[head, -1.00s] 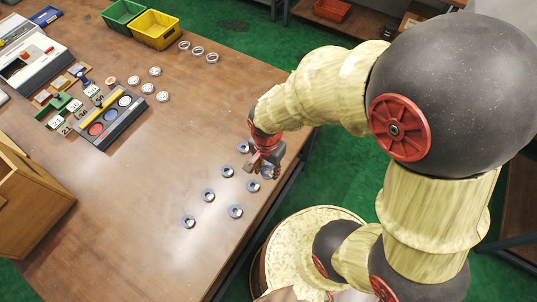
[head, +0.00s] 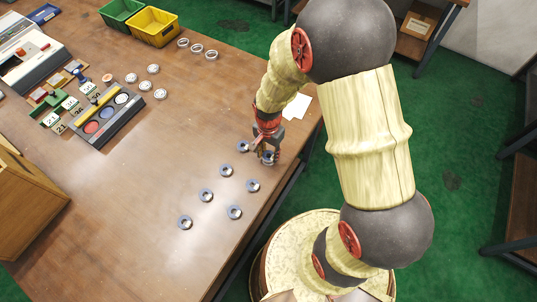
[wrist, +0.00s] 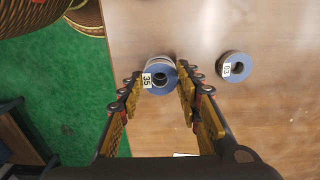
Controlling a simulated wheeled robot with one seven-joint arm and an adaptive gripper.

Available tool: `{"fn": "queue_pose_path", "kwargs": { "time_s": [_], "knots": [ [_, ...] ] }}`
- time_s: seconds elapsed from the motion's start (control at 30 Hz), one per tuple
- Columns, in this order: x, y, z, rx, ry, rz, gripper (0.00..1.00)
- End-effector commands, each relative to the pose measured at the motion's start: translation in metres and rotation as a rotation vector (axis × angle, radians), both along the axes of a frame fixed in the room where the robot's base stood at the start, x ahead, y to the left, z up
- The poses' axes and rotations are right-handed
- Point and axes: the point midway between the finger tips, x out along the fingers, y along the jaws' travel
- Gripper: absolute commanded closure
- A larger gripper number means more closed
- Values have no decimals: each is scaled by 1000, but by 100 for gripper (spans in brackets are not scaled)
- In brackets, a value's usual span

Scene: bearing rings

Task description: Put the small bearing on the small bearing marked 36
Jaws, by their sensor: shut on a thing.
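My gripper (head: 267,155) is near the table's right edge, pointing down. In the wrist view its fingers (wrist: 160,80) are closed on both sides of a small bearing (wrist: 163,88), a blue-faced ring with a grey side and a dark hole. A white tag beside it reads 35 or 36; I cannot tell which, nor whether it is on the held ring or one beneath. A second bearing (wrist: 236,66), with a tag that looks like 03, lies to the right, apart from the fingers. In the head view a bearing (head: 243,147) lies just left of the gripper.
Several other bearings (head: 206,195) lie toward the front of the brown table (head: 130,200). Paler rings (head: 160,94) lie further back. A tray with coloured discs (head: 107,118), a yellow bin (head: 153,28) and a wooden box (head: 28,205) stand left and behind. The table's middle is clear.

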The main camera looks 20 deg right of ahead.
Motion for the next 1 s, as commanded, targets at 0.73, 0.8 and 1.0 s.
{"fn": "queue_pose_path", "kwargs": {
  "time_s": [0.73,0.8,1.0],
  "knots": [
    [1,0,-9,0,-2,0,48],
    [1,0,-9,0,-2,0,47],
    [1,0,-8,0,-2,0,47]
  ]
}}
